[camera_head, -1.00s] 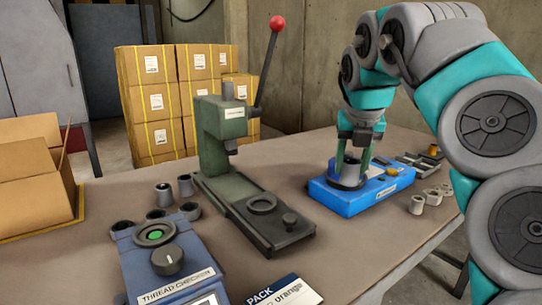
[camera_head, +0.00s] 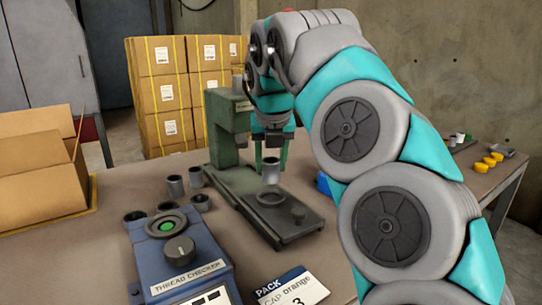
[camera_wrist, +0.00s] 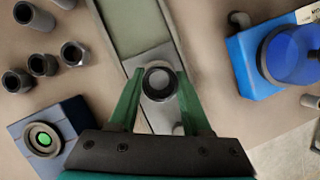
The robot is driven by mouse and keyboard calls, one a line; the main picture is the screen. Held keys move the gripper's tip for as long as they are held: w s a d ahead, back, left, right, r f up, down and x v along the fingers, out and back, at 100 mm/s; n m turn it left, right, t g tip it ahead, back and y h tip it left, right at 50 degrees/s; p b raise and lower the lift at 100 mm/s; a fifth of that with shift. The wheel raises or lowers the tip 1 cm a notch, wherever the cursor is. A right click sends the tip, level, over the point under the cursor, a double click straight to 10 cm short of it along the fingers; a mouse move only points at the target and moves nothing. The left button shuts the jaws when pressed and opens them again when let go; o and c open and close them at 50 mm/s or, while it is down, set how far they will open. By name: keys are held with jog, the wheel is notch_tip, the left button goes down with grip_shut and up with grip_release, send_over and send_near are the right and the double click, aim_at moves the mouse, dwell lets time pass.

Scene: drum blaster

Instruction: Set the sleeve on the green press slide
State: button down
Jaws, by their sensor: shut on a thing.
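My gripper (camera_head: 271,158) is shut on a grey metal sleeve (camera_head: 270,172), which it holds upright above the slide of the green press (camera_head: 222,130). The slide (camera_head: 292,232) is a dark plate with a round ring seat (camera_head: 270,198) and a small knob. In the head view the sleeve hangs just behind and above the ring seat, apart from it. In the wrist view the sleeve (camera_wrist: 158,82) sits between the two green fingers and covers part of the slide, so the seat is hidden there.
The blue thread checker (camera_head: 178,255) stands in front left, with several loose sleeves (camera_head: 175,187) behind it. The blue device (camera_wrist: 275,60) is to the right in the wrist view. A "PACK" card (camera_head: 293,288) lies in front. Yellow caps (camera_head: 487,163) are at far right.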

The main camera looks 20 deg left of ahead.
aim_at(271, 174)
jog(key=shift+f+b, duration=1.4)
jog(key=shift+f, duration=0.5)
jog(key=shift+s+p, duration=0.15)
jog(key=shift+p, duration=0.5)
jog(key=shift+f, duration=0.6)
jog(key=c, duration=0.6)
grip_release()
jog(key=shift+p+v, duration=0.85)
jog(key=shift+v, duration=0.7)
jog(key=v, duration=0.8)
